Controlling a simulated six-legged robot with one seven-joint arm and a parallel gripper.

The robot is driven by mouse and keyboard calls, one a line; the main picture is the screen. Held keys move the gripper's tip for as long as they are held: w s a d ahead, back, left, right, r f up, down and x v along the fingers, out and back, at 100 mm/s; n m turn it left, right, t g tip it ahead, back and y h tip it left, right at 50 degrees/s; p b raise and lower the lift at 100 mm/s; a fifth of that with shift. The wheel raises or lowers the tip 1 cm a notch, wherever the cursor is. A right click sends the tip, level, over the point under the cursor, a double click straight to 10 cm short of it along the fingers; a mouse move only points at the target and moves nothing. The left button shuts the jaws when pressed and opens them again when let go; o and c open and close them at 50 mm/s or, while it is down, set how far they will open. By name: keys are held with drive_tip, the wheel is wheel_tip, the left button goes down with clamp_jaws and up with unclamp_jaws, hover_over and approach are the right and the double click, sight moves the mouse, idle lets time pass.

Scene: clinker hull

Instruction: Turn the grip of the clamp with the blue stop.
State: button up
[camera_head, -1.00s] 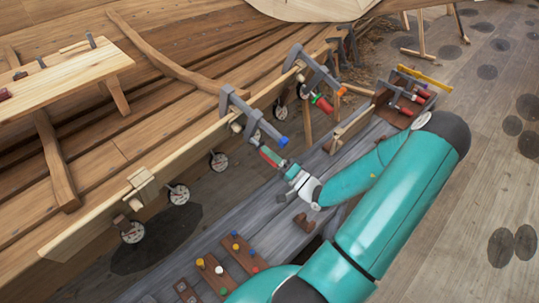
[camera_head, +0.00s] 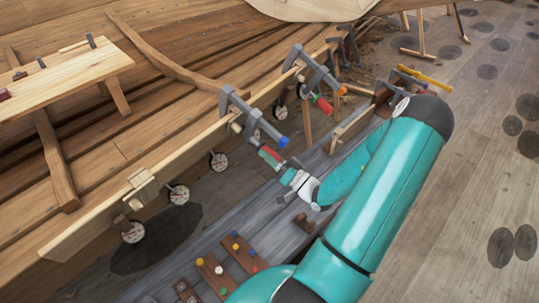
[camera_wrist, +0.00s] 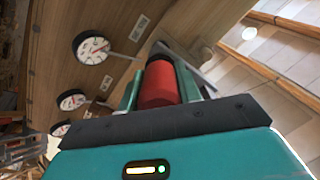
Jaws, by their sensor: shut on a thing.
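The clamp with the blue stop (camera_head: 281,141) hangs on the plank edge in the middle of the head view; its bar (camera_head: 245,112) is grey. Its red grip (camera_head: 266,152) points down and right toward my arm. In the wrist view the red grip (camera_wrist: 160,86) is a cylinder between two green fingers, with a dark collar beyond it. My gripper (camera_head: 274,160) is shut on this grip; it also shows in the wrist view (camera_wrist: 160,98).
Several round dial gauges (camera_head: 179,195) hang along the hull's lower edge (camera_head: 90,228). A grey bench (camera_head: 180,268) below holds boards with coloured pegs (camera_head: 238,250). Open floor (camera_head: 480,170) lies to the right.

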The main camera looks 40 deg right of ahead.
drive_tip(key=o, duration=1)
drive_tip(key=v, duration=1.4)
